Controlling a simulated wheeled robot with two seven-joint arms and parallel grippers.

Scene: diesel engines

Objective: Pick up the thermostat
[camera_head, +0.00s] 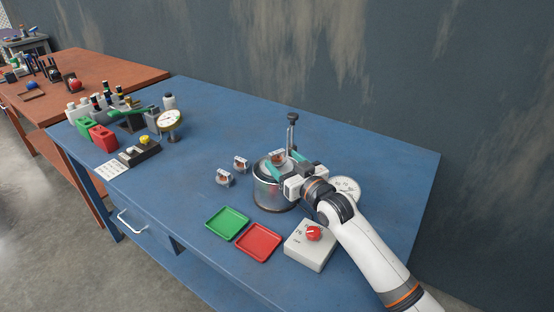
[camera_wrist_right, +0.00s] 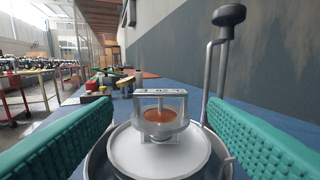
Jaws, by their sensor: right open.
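A thermostat (camera_head: 278,155), a small metal frame with a copper-coloured centre, sits over a round metal pot (camera_head: 272,195) on the blue table. In the right wrist view the thermostat (camera_wrist_right: 160,113) stands upright on a white disc (camera_wrist_right: 135,152) inside the pot's rim. My right gripper (camera_head: 282,162) is open at the pot, with its teal fingers on either side of the thermostat. In the wrist view there is a gap between each finger and the thermostat. Two similar thermostats, a nearer one (camera_head: 223,178) and a farther one (camera_head: 240,164), stand on the table left of the pot. My left gripper is out of view.
A rod with a black knob (camera_head: 292,117) rises behind the pot. A green tray (camera_head: 227,223), a red tray (camera_head: 258,242) and a white box with a red knob (camera_head: 309,249) lie in front.

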